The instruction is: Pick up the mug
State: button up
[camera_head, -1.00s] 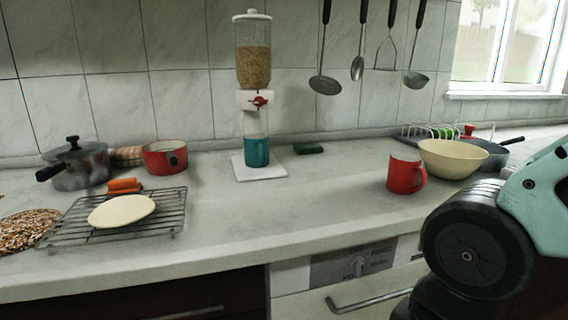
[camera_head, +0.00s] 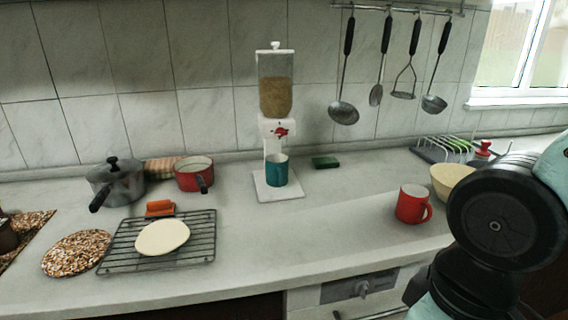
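A red mug (camera_head: 411,205) stands upright on the counter, right of the middle, with its handle to the right. A second, teal mug (camera_head: 277,171) stands under the cereal dispenser (camera_head: 275,95). The frames do not show which of the two the task means. My arm fills the right side of the view, to the right of the red mug. My gripper is outside the picture.
A cream bowl (camera_head: 447,182) sits just right of the red mug, partly behind my arm. A wire rack (camera_head: 198,240) with a flat disc, a red saucepan (camera_head: 194,175) and a grey pot (camera_head: 117,184) stand at left. The counter (camera_head: 320,225) is clear between rack and red mug.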

aim_at(276, 164)
jog(key=l+z, duration=0.3)
jog(key=z, duration=0.15)
jog(key=i+j+u, duration=0.1)
jog(key=i+u, duration=0.4)
jog(key=i+l+u, duration=0.15)
jog(key=i+u, duration=0.35)
jog(key=i+j, duration=0.1)
jog(key=j, duration=0.25)
jog(key=i+j, duration=0.1)
jog(key=j, duration=0.25)
